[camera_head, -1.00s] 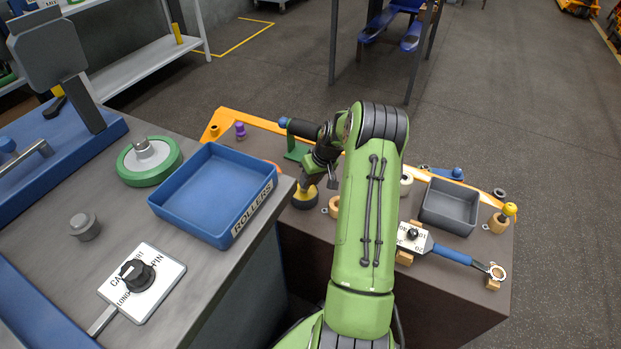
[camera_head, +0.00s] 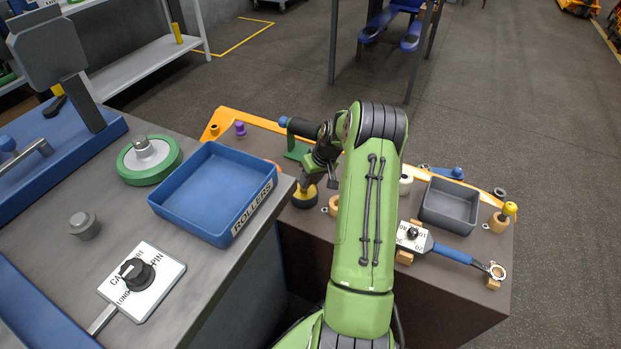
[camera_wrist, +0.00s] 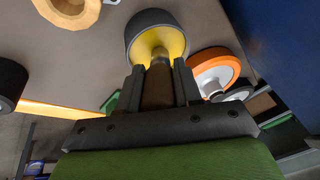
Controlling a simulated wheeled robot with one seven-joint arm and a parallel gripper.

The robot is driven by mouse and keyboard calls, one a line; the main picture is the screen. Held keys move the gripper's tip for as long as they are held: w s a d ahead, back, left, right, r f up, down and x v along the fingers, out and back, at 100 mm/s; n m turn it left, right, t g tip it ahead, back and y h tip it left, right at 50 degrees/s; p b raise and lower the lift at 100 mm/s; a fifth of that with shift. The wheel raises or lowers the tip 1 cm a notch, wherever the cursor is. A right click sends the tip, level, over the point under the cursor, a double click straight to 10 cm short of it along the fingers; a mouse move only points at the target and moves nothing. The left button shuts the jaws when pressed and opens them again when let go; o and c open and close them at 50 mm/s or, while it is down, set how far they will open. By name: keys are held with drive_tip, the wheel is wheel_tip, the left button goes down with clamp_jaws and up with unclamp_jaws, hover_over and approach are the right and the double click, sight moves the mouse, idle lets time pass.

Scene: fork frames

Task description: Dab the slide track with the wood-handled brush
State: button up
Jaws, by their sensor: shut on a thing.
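My gripper (camera_wrist: 158,72) is shut on the brown wooden handle of the brush (camera_wrist: 158,88). The handle points into a round pot (camera_wrist: 134,32) with a dark rim and yellow inside. The brush's far end is at or inside the pot, and its bristles are hidden. In the head view the yellow and black pot (camera_head: 304,199) stands on the brown bench, with my gripper (camera_head: 306,184) right above it. A long orange metal piece (camera_head: 222,117) runs along the back of the bench. I cannot tell for certain which part is the slide track.
An orange-rimmed wheel (camera_wrist: 222,72) lies close beside my gripper in the wrist view. A blue ROLLERS tray (camera_head: 208,190) stands on the higher grey table at left. A grey bin (camera_head: 450,204) and a blue-handled tool (camera_head: 452,255) are right of my arm.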

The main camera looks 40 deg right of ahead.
wheel_tip(320, 180, up, 7)
drive_tip(key=p, duration=0.5)
idle(0.8)
